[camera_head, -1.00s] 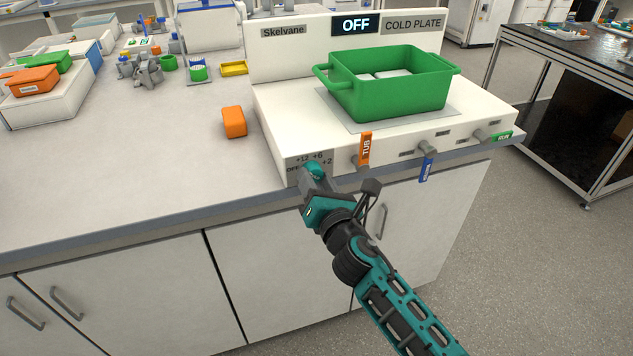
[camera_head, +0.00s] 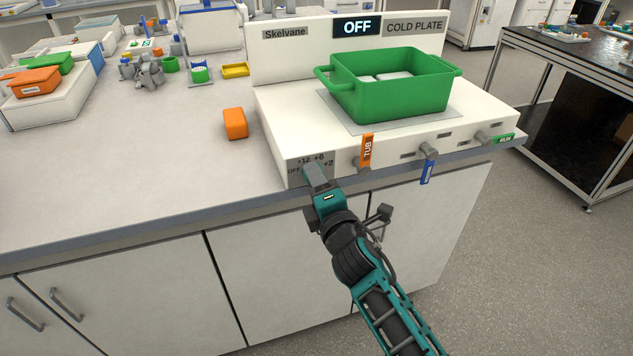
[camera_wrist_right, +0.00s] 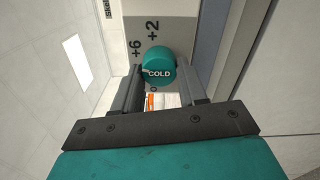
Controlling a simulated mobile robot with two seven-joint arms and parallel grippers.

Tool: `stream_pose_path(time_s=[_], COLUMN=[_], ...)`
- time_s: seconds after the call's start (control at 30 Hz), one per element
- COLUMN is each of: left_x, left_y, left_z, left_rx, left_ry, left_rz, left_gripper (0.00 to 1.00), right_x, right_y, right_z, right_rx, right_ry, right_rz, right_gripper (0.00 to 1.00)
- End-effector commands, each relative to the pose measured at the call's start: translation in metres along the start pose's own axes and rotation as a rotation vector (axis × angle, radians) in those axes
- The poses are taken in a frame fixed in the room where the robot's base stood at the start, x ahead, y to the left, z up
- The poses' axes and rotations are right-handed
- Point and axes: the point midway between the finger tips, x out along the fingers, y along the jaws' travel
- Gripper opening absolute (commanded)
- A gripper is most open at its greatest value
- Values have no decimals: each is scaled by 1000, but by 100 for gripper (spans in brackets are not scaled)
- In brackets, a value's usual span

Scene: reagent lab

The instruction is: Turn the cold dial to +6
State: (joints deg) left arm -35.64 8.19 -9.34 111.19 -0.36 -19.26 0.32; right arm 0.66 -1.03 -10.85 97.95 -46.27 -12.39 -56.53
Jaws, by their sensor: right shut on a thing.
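The cold dial (camera_wrist_right: 159,66) is a round teal knob marked COLD. It shows between the two fingers of my right gripper (camera_wrist_right: 158,85) in the right wrist view, with +6 and +2 printed beside it. In the head view my right gripper (camera_head: 315,176) is at the left end of the cold plate's front, shut on the dial, and covers it. The scale panel (camera_head: 325,157) shows +12, +6, +2 and part of OFF. The dial's pointer is not visible. The cold plate's display (camera_head: 357,27) reads OFF. My left gripper is out of view.
A green tub (camera_head: 390,90) stands on the cold plate (camera_head: 280,125). An orange tap handle (camera_head: 367,150), a blue one (camera_head: 427,171) and a green one (camera_head: 503,139) are right of the dial. An orange block (camera_head: 235,124) lies on the bench, whose front left is clear.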

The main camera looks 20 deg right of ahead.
Motion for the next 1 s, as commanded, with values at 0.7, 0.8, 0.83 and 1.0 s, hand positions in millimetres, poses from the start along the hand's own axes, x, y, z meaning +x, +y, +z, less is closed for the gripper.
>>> stream_pose_path(time_s=[0.7,0.8,0.83,1.0], left_x=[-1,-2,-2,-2], left_y=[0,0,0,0], left_z=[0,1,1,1], left_rx=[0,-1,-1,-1], left_ry=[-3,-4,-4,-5], left_rz=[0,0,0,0], left_gripper=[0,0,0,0], right_x=[0,0,0,0], right_y=[0,0,0,0], right_z=[0,0,0,0], right_rx=[176,176,176,175], right_ry=[0,0,0,0], right_rz=[-2,-2,-2,-2], right_gripper=[11,11,11,51])
